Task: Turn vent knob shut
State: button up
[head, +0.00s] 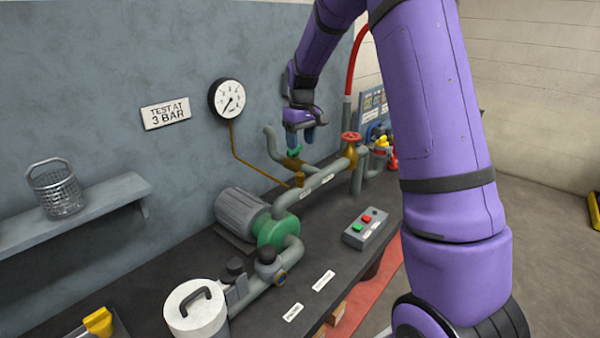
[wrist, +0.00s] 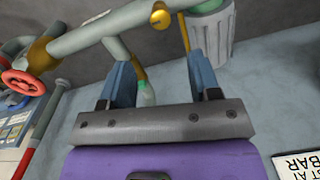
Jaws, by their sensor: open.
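A small green knob (head: 295,152), which I take to be the vent knob, sits by a brass fitting (head: 292,164) on the grey branch pipe. In the wrist view a pale green piece of it (wrist: 147,92) shows between my fingers, closer to the left finger, which partly hides it. My gripper (head: 301,137) is open just above the knob, with its blue fingers pointing down. In the wrist view the gripper (wrist: 163,78) has a wide gap between its fingers and holds nothing. I cannot tell whether a finger touches the knob.
A red handwheel valve (head: 351,137) stands right of my gripper, with a red hose (head: 357,55) behind. A pressure gauge (head: 227,98) hangs on the wall to the left. A green and grey motor pump (head: 276,229) and a button box (head: 365,228) are on the dark bench.

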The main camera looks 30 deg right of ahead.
aim_at(300, 173)
jog(key=f, duration=1)
jog(key=shift+a+f, duration=0.2)
jog(key=shift+f, duration=0.1)
jog(key=c, duration=0.9)
